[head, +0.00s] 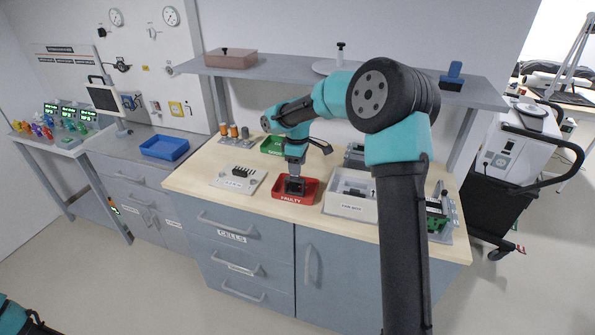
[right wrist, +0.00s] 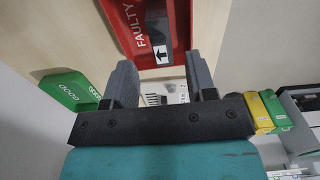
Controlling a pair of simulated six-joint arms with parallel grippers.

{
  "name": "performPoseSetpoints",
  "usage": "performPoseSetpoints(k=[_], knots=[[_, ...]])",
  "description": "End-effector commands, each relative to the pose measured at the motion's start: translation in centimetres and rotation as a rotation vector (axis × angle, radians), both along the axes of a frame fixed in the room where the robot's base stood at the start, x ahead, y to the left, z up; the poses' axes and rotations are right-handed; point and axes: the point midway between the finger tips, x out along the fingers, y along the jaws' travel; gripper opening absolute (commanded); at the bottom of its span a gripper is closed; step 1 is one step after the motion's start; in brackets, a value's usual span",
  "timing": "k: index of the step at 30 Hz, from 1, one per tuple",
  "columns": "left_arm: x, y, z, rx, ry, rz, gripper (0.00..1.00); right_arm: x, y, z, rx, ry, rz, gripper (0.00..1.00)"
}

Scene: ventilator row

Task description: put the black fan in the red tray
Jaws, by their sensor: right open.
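The red tray (head: 309,193), labelled FAULTY, stands on the wooden worktop near its front edge; it also shows in the right wrist view (right wrist: 125,22). A dark block with a white arrow label, which looks like the black fan (right wrist: 158,28), lies inside the tray. In the head view the fan (head: 294,187) is partly hidden by my right gripper. My right gripper (head: 295,178) points down at the tray; in the right wrist view its fingers (right wrist: 162,82) are apart with nothing held between them. My left gripper is out of view; only part of my left arm shows at lower left.
A white box (head: 351,209) stands just right of the tray, and a green tray (head: 271,146) behind it. A white board with black slots (head: 238,180) lies to the left. A shelf (head: 290,68) spans above the worktop. A blue tray (head: 164,148) sits further left.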

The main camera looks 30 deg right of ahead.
Motion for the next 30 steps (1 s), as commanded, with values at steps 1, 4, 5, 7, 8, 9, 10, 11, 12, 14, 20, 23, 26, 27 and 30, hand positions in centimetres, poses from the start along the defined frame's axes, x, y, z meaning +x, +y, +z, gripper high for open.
performPoseSetpoints(k=[1,4,5,7,8,9,10,11,12,14,20,23,26,27,30], knots=[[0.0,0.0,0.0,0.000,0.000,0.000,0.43,0.1,0.0,1.1,0.000,-0.004,0.000,0.51],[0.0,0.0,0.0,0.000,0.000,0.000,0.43,0.0,0.0,3.0,0.000,-0.004,0.000,0.51],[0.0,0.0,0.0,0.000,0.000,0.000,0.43,0.1,0.0,3.5,0.000,-0.004,-0.001,0.51],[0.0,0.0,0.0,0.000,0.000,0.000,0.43,0.1,0.0,4.9,0.001,-0.005,-0.001,0.51],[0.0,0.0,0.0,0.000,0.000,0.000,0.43,0.0,0.0,5.5,0.000,-0.004,-0.001,0.51],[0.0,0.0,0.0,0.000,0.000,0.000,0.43,0.1,0.0,6.3,0.000,-0.006,-0.001,0.51],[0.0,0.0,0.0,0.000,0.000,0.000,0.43,0.1,0.0,6.8,0.000,-0.004,-0.001,0.51],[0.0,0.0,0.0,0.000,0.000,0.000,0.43,0.0,0.0,7.3,-0.001,-0.004,0.000,0.51],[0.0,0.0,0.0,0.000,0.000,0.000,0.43,0.0,0.0,7.9,-0.001,-0.004,0.000,0.51],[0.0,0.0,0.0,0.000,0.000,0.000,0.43,0.0,0.0,8.6,0.000,-0.003,0.000,0.51],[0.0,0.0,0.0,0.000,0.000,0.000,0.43,0.0,0.0,10.0,0.000,-0.001,0.000,0.51],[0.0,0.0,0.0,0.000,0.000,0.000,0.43,0.0,0.0,10.1,0.001,-0.001,0.000,0.51],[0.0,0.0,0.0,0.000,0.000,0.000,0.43,0.0,0.0,10.0,0.000,0.000,0.000,0.51],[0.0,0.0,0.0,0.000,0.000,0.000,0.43,0.0,0.0,10.0,0.000,0.000,0.000,0.51],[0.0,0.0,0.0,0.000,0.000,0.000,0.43,0.0,0.0,10.0,0.000,0.000,0.000,0.51]])
